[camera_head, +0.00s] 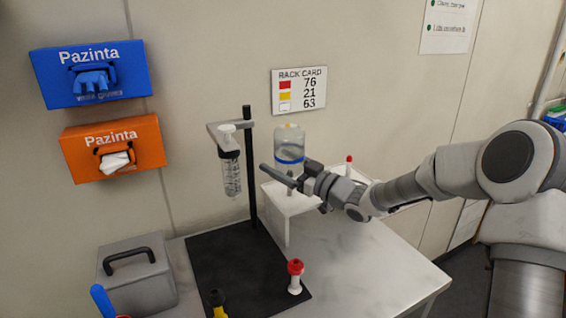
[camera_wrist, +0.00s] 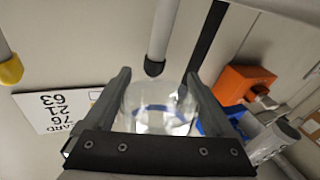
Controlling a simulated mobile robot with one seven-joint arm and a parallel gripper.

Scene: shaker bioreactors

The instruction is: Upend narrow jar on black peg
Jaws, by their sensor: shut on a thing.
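The clear jar (camera_head: 289,142) with a blue band is between the dark fingers of my gripper (camera_head: 287,178), above the white rack. In the wrist view the jar (camera_wrist: 158,100) is between both fingers of my gripper (camera_wrist: 155,92), which are shut on it. Which end its mouth is on cannot be told. A pale peg with a black tip (camera_wrist: 154,67) shows just beyond the jar in the wrist view, apart from it as far as I can see. A peg with a yellow tip (camera_wrist: 11,70) is at the left edge there.
The white rack (camera_head: 288,203) stands on the table, with a red-tipped peg (camera_head: 349,160) to the right. A stand (camera_head: 249,175) holding a clear tube (camera_head: 231,172) is close left. A red-topped piece (camera_head: 295,277) stands on the black mat (camera_head: 235,275). A grey box (camera_head: 138,280) is at left.

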